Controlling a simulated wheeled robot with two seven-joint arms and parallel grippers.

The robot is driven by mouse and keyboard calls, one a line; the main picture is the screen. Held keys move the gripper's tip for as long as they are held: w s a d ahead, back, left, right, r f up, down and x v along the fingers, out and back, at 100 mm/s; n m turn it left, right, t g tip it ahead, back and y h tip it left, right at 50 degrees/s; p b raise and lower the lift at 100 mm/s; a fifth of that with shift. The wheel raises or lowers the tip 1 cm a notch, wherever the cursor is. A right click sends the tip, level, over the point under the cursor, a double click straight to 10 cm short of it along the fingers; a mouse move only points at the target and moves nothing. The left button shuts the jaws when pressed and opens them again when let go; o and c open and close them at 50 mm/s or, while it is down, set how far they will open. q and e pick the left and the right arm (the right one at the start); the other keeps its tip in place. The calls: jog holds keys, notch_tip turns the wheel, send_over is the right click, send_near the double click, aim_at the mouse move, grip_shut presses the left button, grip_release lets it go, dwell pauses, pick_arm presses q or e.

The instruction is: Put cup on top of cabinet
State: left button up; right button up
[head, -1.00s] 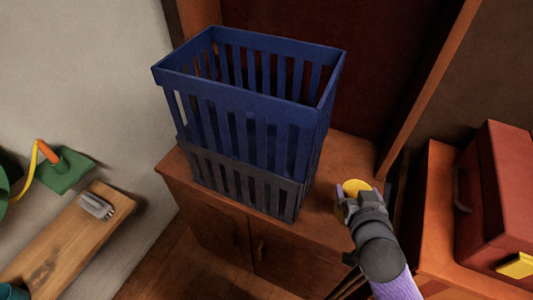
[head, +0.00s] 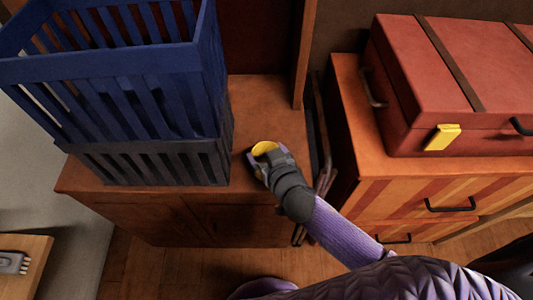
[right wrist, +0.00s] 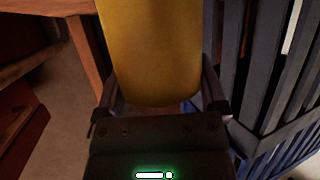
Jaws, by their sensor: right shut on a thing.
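A yellow cup (head: 265,148) is held by my right gripper (head: 262,157) over the right part of the wooden cabinet top (head: 262,110), beside the crates. In the right wrist view the yellow cup (right wrist: 152,50) fills the space between the two fingers (right wrist: 160,95), which are shut on it. I cannot tell whether the cup's base touches the cabinet top. My left gripper is not in view.
A blue slatted crate (head: 150,65) sits on a grey one (head: 150,165) on the cabinet's left part. A wooden upright (head: 305,55) stands behind the cup. A red case (head: 455,80) rests on a drawer unit (head: 400,185) at right. Cabinet top behind the cup is bare.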

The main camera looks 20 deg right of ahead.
jog(key=o, duration=1.3)
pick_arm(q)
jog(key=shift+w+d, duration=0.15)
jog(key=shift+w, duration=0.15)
pick_arm(e)
jog(key=shift+s+r, duration=0.1)
jog(key=shift+r, duration=0.05)
jog(key=p+v, duration=0.3)
jog(key=v, duration=0.9)
jog(key=s+d+f+n+g+h, duration=0.1)
jog(key=s+d+f+g, duration=0.2)
jog(key=f, duration=0.6)
jog(key=s+f+g, duration=0.3)
jog(key=s+f, duration=0.2)
jog(key=f, duration=0.4)
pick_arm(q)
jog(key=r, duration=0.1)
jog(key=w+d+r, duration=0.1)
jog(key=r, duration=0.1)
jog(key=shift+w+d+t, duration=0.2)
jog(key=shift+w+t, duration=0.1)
pick_arm(e)
jog(key=s+d+f+g, duration=0.2)
jog(key=s+f, duration=0.3)
jog(key=s, duration=0.5)
jog(key=s+d+f+g, duration=0.2)
jog(key=s+f+g, duration=0.3)
jog(key=s, duration=0.5)
jog(key=shift+h, duration=0.4)
